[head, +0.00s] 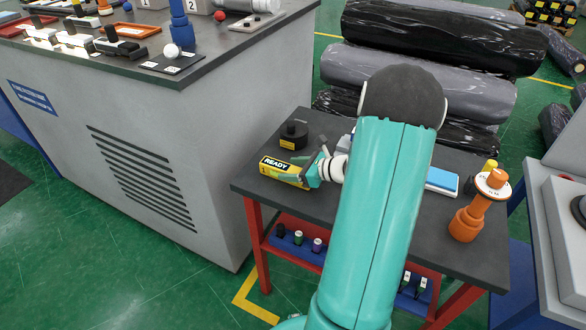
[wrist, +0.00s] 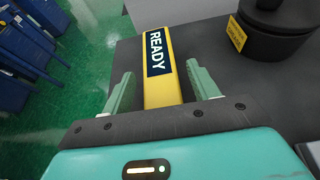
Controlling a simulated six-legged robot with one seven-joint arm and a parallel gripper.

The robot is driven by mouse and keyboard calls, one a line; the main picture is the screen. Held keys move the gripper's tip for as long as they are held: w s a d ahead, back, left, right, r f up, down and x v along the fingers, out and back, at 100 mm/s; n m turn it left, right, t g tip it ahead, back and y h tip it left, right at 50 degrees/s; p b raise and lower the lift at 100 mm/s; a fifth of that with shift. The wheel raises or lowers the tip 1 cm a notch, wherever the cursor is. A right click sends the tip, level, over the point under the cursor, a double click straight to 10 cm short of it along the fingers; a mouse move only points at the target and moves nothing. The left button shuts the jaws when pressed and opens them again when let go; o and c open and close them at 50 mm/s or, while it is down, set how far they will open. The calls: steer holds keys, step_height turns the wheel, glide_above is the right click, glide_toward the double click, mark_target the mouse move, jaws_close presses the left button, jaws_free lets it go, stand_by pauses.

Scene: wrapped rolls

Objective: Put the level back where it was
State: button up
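A yellow bar with a black READY label (head: 284,171) lies at the left edge of the dark trolley top; it is the likeliest level, but no vial shows. In the wrist view the bar (wrist: 162,88) runs lengthwise between my fingers. My gripper (head: 310,168) is low over the trolley at the bar's right end. My arm hides the middle of the trolley.
A black round weight-like object (head: 293,136) stands just behind the bar. An orange stamp-like object (head: 478,207) and a blue-and-white box (head: 441,181) are at the trolley's right. A grey cabinet (head: 130,140) stands left. Wrapped rolls (head: 440,38) lie behind.

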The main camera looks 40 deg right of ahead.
steer(key=shift+r, duration=0.1)
steer(key=shift+s+d+r, duration=0.1)
steer(key=shift+s+r, duration=0.05)
steer(key=shift+s, duration=0.05)
steer(key=v, duration=1.1)
steer(key=shift+s+r, duration=0.15)
steer(key=shift+s, duration=0.1)
steer(key=w+a+r+n+g+y, duration=0.15)
steer(key=a+r+n+g, duration=0.25)
steer(key=a+n, duration=0.5)
steer(key=w+a+r+n+g, duration=0.25)
steer(key=a+n+g, duration=0.2)
steer(key=a, duration=0.85)
steer(key=s+a+r+n+h, duration=0.3)
steer(key=s+a+r+n, duration=0.1)
steer(key=a+n, duration=0.3)
steer(key=s+a+r+n+t+h, duration=0.1)
steer(key=s+a+r+n+h, duration=0.2)
steer(key=a+n, duration=0.4)
steer(key=shift+s+a+r+n, duration=0.3)
steer(key=shift+s+r+n, duration=0.65)
steer(key=shift+n, duration=1.3)
steer(key=shift+s+f, duration=0.15)
steer(key=shift+s, duration=0.05)
